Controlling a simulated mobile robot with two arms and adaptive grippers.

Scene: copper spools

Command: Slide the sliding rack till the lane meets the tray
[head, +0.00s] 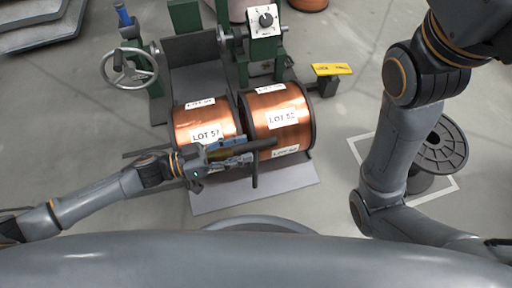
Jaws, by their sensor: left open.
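Two copper spools, a left one marked LOT 57 (201,120) and a right one marked LOT 55 (277,117), lie side by side in front of a green-framed machine. A grey channel (196,82) runs back behind the left spool; it looks like a lane, but I cannot tell which part is the sliding rack. A flat grey plate (222,201) shows in front of the spools and may be the tray. My left gripper (264,164) is open in front of the spools, its dark fingers spread. I cannot tell whether it touches anything. My right gripper is out of view.
A handwheel (129,68) stands at the left of the machine, and a dial box (264,22) at its back. A yellow sign (332,69) stands to the right. A dark empty spool (440,148) stands on a white-outlined floor square, partly behind my right arm.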

